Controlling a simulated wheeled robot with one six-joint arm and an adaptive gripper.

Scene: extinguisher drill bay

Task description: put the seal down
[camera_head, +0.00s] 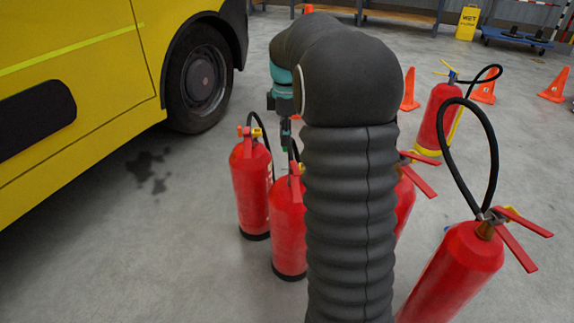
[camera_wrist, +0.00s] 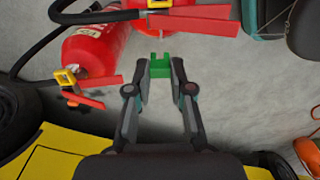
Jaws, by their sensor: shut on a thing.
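The seal is a small green piece (camera_wrist: 160,67) held between the fingertips of my gripper (camera_wrist: 160,76). In the head view my gripper (camera_head: 286,133) hangs down just above and behind the red extinguishers, with a bit of green at its tip. In the wrist view the seal is in mid-picture over grey floor, below a red handle; its height above the floor is hard to tell. A red extinguisher (camera_head: 250,190) stands left of a second one (camera_head: 289,235). My arm hides part of the group.
A tilted-looking extinguisher (camera_head: 458,265) with a looped hose is at the near right; another (camera_head: 434,125) stands behind it. A yellow vehicle (camera_head: 80,90) fills the left. Orange cones (camera_head: 410,95), a wet-floor sign (camera_head: 467,22) and a blue dolly (camera_head: 515,37) are farther back.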

